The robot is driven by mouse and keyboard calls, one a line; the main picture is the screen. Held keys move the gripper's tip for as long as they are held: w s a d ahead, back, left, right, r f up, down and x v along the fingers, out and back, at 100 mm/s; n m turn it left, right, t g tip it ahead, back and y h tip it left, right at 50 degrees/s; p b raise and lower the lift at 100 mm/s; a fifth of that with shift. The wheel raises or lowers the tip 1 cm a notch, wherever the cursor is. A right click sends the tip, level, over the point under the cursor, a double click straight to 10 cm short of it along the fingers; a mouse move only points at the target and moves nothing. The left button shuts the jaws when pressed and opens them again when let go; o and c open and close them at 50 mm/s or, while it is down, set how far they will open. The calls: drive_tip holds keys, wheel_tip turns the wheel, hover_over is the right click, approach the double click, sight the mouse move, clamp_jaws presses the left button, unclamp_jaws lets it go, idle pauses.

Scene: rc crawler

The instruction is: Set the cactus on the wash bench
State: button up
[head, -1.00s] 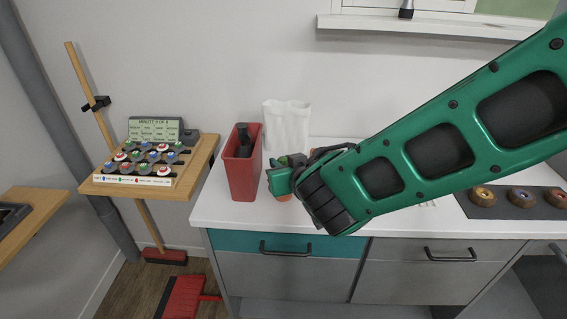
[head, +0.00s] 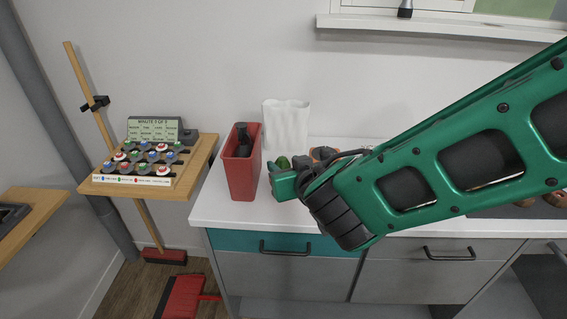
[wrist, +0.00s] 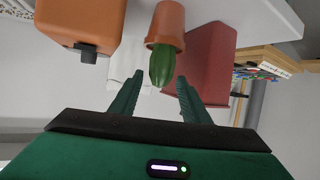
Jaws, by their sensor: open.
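A green cactus (wrist: 162,65) in a terracotta pot (wrist: 168,24) shows in the wrist view, which appears upside down. Its green tip reaches between the two fingertips of my open gripper (wrist: 160,78), with space on both sides. In the head view only the top of the cactus (head: 283,162) shows above my gripper (head: 280,182); its pot is hidden behind the gripper. The pot appears to stand on the white counter (head: 235,212). I cannot tell which surface is the wash bench.
A red bin (head: 242,180) with a dark object inside stands left of my gripper. A white crumpled-looking vessel (head: 287,125) stands behind. An orange object (wrist: 80,22) is close to the cactus. A wooden shelf (head: 205,155) with a button board (head: 146,165) is at left.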

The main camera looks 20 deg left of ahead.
drive_tip(key=v, duration=0.9)
drive_tip(key=w+d+f+m+g+h, duration=0.1)
drive_tip(key=w+d+f+m+h, duration=0.2)
drive_tip(key=d, duration=1.1)
drive_tip(key=w+d+m+g+h, duration=0.1)
drive_tip(key=w+d+m+h, duration=0.35)
drive_tip(key=d, duration=1.05)
drive_tip(key=s+d+f+m+g+h, duration=0.1)
drive_tip(key=s+d+g+h, duration=0.1)
drive_tip(key=d, duration=0.5)
drive_tip(key=s+d+f+m+g+h, duration=0.1)
drive_tip(key=s+d+g, duration=0.15)
drive_tip(key=d, duration=0.45)
drive_tip(key=s+d+m+g+y, duration=0.1)
drive_tip(key=s+d, duration=0.3)
drive_tip(key=s, duration=0.6)
drive_tip(key=s+d+m+g+y, duration=0.1)
drive_tip(key=s+d+m+g, duration=0.2)
drive_tip(key=s, duration=0.7)
drive_tip(key=shift+s+d+r+y, duration=0.2)
drive_tip(key=shift+d+y, duration=0.15)
drive_tip(key=shift+d, duration=0.9)
drive_tip(key=shift+g, duration=0.25)
